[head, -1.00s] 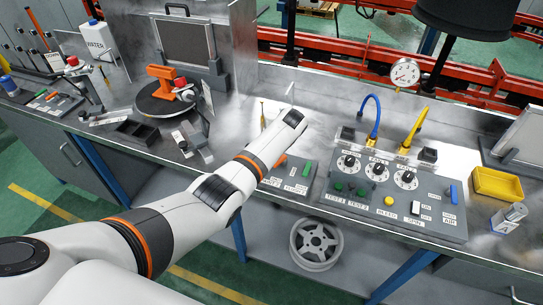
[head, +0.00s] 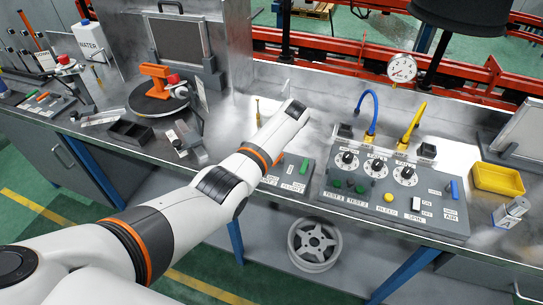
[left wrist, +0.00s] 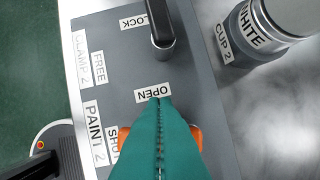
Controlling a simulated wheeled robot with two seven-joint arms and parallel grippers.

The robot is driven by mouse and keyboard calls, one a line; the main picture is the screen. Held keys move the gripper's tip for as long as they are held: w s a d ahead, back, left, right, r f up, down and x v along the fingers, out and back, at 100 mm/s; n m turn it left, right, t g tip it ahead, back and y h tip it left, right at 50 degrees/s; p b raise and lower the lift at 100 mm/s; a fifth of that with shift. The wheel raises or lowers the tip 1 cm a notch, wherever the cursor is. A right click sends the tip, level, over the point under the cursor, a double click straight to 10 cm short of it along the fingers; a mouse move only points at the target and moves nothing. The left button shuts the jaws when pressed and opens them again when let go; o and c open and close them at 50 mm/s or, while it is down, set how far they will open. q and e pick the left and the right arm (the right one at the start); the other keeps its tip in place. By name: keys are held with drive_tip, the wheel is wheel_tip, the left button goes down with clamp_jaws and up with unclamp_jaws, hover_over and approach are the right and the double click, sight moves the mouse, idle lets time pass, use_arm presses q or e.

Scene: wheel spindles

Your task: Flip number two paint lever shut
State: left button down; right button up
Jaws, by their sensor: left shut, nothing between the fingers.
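In the left wrist view, a grey panel (left wrist: 205,95) carries the labels PAINT 2 (left wrist: 95,133), SHUT (left wrist: 113,145) and OPEN (left wrist: 153,93). An orange part, apparently the paint lever (left wrist: 124,138), shows on both sides of my left gripper (left wrist: 162,103), whose teal fingers hide its middle. The fingers are shut, empty, with their tips by the OPEN label. I cannot tell whether they touch the lever. In the head view my left arm (head: 225,180) crosses to the bench, and its gripper is hidden. My right gripper is not in view.
Beside it in the left wrist view are a dark clamp lever (left wrist: 162,35) near LOCK and a cup labelled WHITE (left wrist: 285,20). In the head view, a test panel (head: 440,225) with dials and a yellow bin (head: 497,180) stand to the right. A turntable (head: 145,115) is to the left.

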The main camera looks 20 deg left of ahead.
use_arm(q)
drive_tip(key=shift+r, duration=0.1)
drive_tip(key=shift+d+r, duration=0.15)
drive_tip(key=shift+r, duration=0.1)
drive_tip(key=v, duration=1.1)
drive_tip(key=shift+r+b, duration=0.15)
drive_tip(key=shift+b, duration=0.15)
